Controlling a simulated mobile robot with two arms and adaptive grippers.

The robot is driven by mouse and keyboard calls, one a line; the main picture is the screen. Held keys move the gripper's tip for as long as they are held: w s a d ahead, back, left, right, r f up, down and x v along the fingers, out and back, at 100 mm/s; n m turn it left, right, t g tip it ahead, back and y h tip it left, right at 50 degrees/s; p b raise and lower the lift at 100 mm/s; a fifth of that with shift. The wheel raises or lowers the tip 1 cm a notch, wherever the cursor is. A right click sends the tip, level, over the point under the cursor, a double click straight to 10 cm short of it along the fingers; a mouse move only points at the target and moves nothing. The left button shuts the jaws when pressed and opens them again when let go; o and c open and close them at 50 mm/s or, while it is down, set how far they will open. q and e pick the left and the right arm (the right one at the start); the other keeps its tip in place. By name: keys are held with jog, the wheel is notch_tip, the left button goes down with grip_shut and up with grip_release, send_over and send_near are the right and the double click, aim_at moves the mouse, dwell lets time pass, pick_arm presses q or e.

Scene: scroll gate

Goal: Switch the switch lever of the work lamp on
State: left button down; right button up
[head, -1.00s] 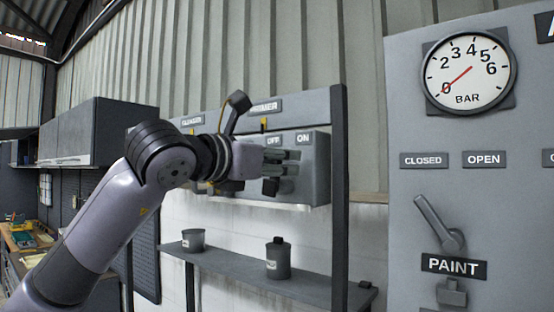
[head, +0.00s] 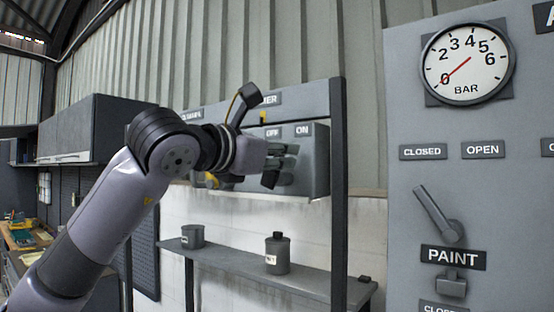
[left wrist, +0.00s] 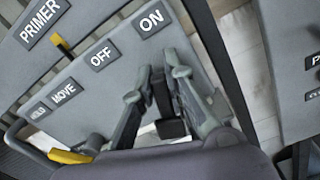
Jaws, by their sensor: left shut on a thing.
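The grey switch box (head: 316,165) with OFF and ON labels hangs under the shelf unit's top panel in the head view. Its face also shows in the left wrist view (left wrist: 75,118). My left gripper (head: 284,160) is at the box's front, below the labels. In the left wrist view its fingers (left wrist: 158,82) are close together below the ON label, right of the OFF label. A dark block (left wrist: 171,127) shows between the fingers. My right gripper is not in view.
A dark post (head: 338,180) stands just right of the box. A yellow part (left wrist: 70,157) is left of my gripper in the left wrist view. A canister (head: 277,256) and a cup (head: 192,237) stand on the shelf below. A gauge panel (head: 405,120) is at right.

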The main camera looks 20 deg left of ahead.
pick_arm(q)
jog(key=m, duration=0.2)
jog(key=d+m+b, duration=0.1)
jog(key=shift+s+d+f, duration=0.1)
jog(key=shift+s+f, duration=0.15)
jog(key=shift+f, duration=0.1)
jog(key=c, duration=1.6)
grip_release()
jog(key=v, duration=1.2)
jog(key=shift+r, duration=0.1)
